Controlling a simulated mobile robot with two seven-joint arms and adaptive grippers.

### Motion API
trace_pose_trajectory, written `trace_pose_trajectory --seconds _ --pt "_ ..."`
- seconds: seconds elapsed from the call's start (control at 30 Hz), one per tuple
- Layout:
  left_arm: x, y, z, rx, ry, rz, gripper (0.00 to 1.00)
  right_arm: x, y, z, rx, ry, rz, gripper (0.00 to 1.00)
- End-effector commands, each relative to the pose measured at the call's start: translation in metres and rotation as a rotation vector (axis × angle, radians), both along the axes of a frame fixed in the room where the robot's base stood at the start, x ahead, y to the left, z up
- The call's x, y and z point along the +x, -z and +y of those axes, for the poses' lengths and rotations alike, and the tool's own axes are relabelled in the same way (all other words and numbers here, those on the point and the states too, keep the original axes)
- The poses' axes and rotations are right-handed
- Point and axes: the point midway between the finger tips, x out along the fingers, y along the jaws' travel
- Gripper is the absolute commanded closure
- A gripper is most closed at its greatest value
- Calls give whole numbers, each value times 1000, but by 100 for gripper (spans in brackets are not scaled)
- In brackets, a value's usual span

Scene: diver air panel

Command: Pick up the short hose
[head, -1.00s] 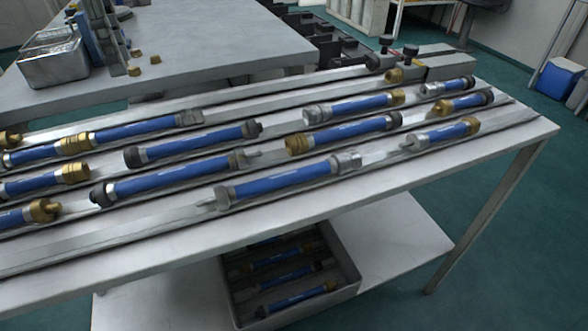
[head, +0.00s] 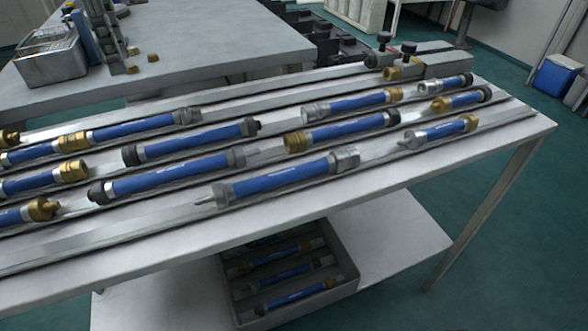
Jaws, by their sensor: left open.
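Several blue hoses with metal end fittings lie in grooved rails on the long table (head: 420,167). Short ones lie at the right end: one with a grey left fitting and a brass right fitting in the front row (head: 441,131), one with a brass left fitting and dark right fitting behind it (head: 460,99), and one with a grey left fitting and dark right fitting farther back (head: 445,85). Longer hoses include the front middle one (head: 283,178) and one to its left (head: 170,175). I cannot tell which short hose is meant. Neither gripper shows in the head view.
A grey bin (head: 236,300) with more hoses stands on the lower shelf (head: 385,240). A clamp block with black knobs (head: 420,65) sits at the table's back right. Another table (head: 210,40) with a metal tray (head: 50,62) stands behind.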

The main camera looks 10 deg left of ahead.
Motion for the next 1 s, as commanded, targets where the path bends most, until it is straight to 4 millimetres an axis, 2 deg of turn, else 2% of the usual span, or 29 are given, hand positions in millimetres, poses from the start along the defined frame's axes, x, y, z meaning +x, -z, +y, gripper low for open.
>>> trace_pose_trajectory --seconds 0.07,0.17,0.2,0.3,0.4,0.43,0.5,0.6,0.87,1.0 --pt "2 3 -30 13 18 2 58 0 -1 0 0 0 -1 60" --pt "-2 13 -95 33 29 3 58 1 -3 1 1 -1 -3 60" --pt "-7 17 -124 36 31 1 58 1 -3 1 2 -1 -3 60" --pt "-29 29 -192 33 33 -2 58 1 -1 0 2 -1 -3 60" --pt "-54 37 -241 18 26 -1 58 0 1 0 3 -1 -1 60" --pt "-60 39 -251 14 24 -1 58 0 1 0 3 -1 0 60" --pt "-72 42 -268 5 17 1 58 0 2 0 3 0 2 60" --pt "-79 47 -277 -1 8 3 58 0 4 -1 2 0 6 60" --pt "-79 76 -276 -2 4 5 58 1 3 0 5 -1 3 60" --pt "-78 96 -272 -1 3 5 58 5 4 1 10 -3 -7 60"
